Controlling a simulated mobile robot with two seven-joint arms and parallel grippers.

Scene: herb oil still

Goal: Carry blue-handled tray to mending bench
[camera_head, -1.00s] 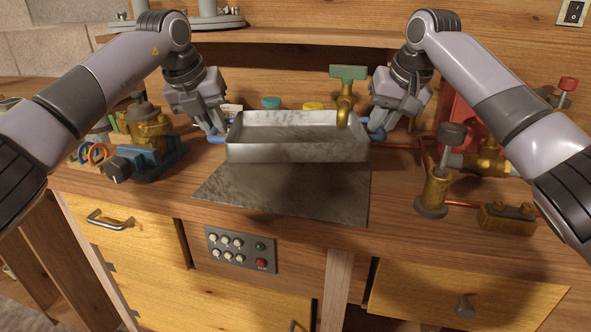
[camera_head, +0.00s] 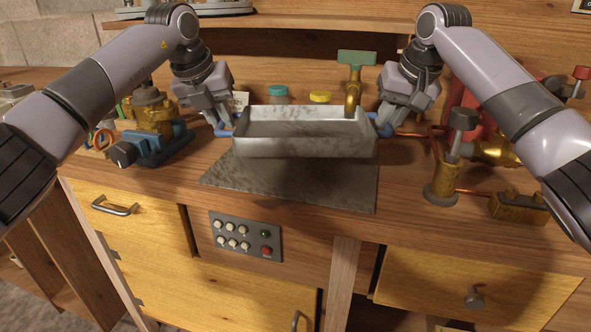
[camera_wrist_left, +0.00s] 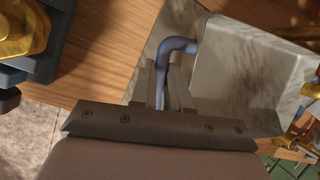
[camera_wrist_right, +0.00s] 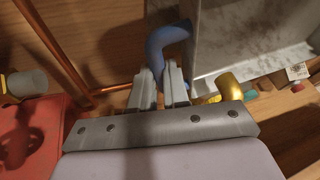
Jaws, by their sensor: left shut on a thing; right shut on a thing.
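The grey metal tray (camera_head: 305,148) with blue handles at its two ends is in the head view, level and above the grey metal plate (camera_head: 290,187) on the bench. It looks empty. My left gripper (camera_head: 222,128) is shut on the tray's left blue handle, which shows in the left wrist view (camera_wrist_left: 175,47). My right gripper (camera_head: 383,122) is shut on the right blue handle, which shows in the right wrist view (camera_wrist_right: 168,40). I cannot tell which surface is the mending bench.
A brass tap with a green handle (camera_head: 356,58) stands behind the tray. A blue vise (camera_head: 150,147) and brass parts are at left. A brass valve post (camera_head: 443,185), copper pipes and a red object (camera_head: 465,108) are at right. Drawers and a button panel (camera_head: 246,236) are below.

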